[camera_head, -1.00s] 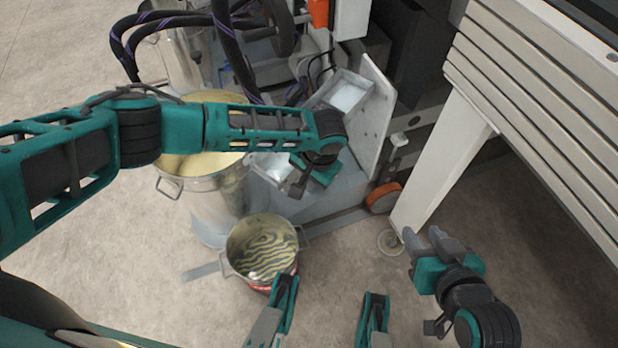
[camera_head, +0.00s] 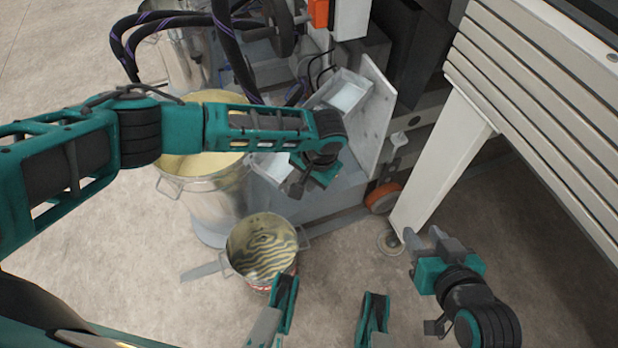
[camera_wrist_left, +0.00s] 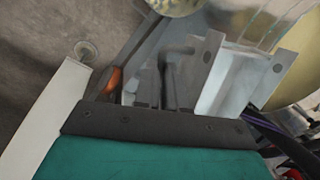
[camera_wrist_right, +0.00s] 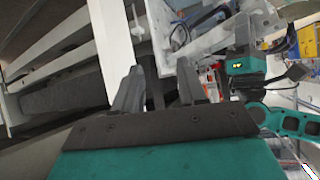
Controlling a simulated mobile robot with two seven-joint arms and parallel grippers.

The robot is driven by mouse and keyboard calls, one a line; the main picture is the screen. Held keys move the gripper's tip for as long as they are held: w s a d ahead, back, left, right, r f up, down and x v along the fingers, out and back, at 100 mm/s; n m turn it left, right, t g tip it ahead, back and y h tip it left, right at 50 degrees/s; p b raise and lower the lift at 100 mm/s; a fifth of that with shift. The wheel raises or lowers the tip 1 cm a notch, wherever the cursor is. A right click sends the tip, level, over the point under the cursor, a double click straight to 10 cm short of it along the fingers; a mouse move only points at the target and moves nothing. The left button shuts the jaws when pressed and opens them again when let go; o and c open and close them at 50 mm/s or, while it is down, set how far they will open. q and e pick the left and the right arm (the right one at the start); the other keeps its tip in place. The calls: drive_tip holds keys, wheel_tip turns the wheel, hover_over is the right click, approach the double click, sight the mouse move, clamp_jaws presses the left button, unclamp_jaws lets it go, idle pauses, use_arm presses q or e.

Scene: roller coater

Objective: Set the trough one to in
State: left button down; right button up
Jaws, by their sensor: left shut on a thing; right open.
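Two shiny metal troughs sit on the machine: an upper one (camera_head: 346,93) by the upright side plate, and a lower one (camera_head: 268,167) beside the large pot. I cannot tell by a label which is trough one. My left gripper (camera_head: 302,187) reaches in from the left and is at the right end of the lower trough, shut; my wrist hides the exact contact. In the left wrist view the trough's metal end (camera_wrist_left: 208,72) is right beside the fingers (camera_wrist_left: 167,75). My right gripper (camera_head: 428,246) is open and empty, over the floor near the white leg.
A large pot of cream liquid (camera_head: 215,200) stands left of the lower trough. A smaller pot (camera_head: 262,246) stands on the floor in front. The side plate (camera_head: 378,115), orange wheel (camera_head: 383,197) and white leg (camera_head: 440,175) bound the right. Black hoses hang above.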

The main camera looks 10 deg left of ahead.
drive_tip(key=shift+r, duration=0.1)
idle(0.3)
use_arm(q)
drive_tip(key=a+p, duration=0.2)
drive_tip(key=m+p, duration=0.3)
drive_tip(key=p, duration=0.1)
hover_over(277, 176)
drive_tip(key=shift+s+d, duration=0.25)
drive_tip(key=shift+d, duration=0.15)
drive_tip(key=w+a+m+t+b, duration=0.1)
drive_tip(key=w+a+m+b, duration=0.2)
drive_tip(key=w+a, duration=0.2)
drive_tip(key=a, duration=0.3)
drive_tip(key=shift+w+a+h, duration=0.3)
drive_tip(key=shift+a+h, duration=0.1)
use_arm(e)
drive_tip(key=shift+s+d+r, duration=0.2)
drive_tip(key=shift+d+r, duration=0.15)
drive_tip(key=shift+r, duration=0.25)
use_arm(q)
drive_tip(key=shift+w+r, duration=0.1)
use_arm(e)
drive_tip(key=shift+r, duration=0.1)
